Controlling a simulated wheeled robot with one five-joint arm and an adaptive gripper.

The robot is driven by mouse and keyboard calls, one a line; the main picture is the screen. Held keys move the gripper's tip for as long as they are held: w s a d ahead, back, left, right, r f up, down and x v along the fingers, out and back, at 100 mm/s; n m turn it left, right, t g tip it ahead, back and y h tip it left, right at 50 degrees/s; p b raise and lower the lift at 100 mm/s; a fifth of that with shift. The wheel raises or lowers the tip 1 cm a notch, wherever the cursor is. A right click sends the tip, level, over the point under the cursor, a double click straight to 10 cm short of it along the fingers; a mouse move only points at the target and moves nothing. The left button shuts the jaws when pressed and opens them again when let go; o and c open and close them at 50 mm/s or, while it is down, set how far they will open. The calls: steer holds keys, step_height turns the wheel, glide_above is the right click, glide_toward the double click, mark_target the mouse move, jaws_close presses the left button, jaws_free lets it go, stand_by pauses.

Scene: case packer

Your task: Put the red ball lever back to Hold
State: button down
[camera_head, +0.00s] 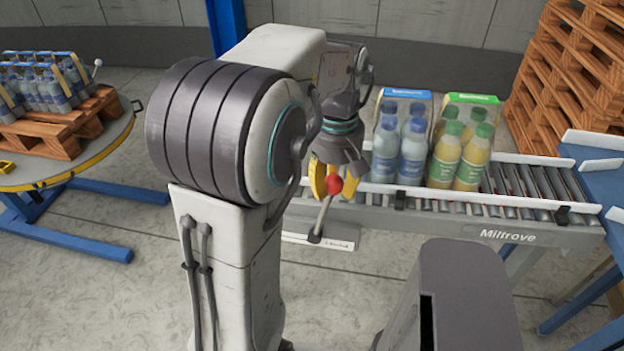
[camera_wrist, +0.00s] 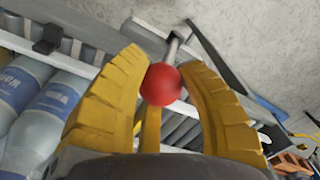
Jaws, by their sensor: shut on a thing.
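The red ball (camera_head: 334,185) sits at the top of a grey metal lever rod (camera_head: 322,216) in the head view. The rod rises from a white labelled plate (camera_head: 322,241) on the conveyor's near side and leans a little to the right; the label is too small to read. My gripper (camera_head: 326,180) has yellow fingers and is at the ball, shut on it. In the wrist view the red ball (camera_wrist: 161,84) lies between the yellow fingers of my gripper (camera_wrist: 160,95), and the rod (camera_wrist: 173,48) runs away behind it.
A roller conveyor (camera_head: 515,236) carries packs of blue bottles (camera_head: 400,150) and yellow-green bottles (camera_head: 460,150) right beside my gripper. A round table (camera_head: 100,158) with a pallet of bottles stands at the left. Stacked wooden pallets (camera_head: 570,75) stand at the back right.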

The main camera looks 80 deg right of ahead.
steer(key=shift+s+f, duration=0.2)
steer(key=shift+s, duration=0.45)
steer(key=shift+s+f, duration=0.2)
steer(key=shift+s, duration=0.5)
steer(key=shift+s+f, duration=0.2)
steer(key=shift+s, duration=0.45)
steer(key=c, duration=0.8)
jaws_free()
steer(key=shift+o, duration=0.2)
step_height(320, 180, up, 12)
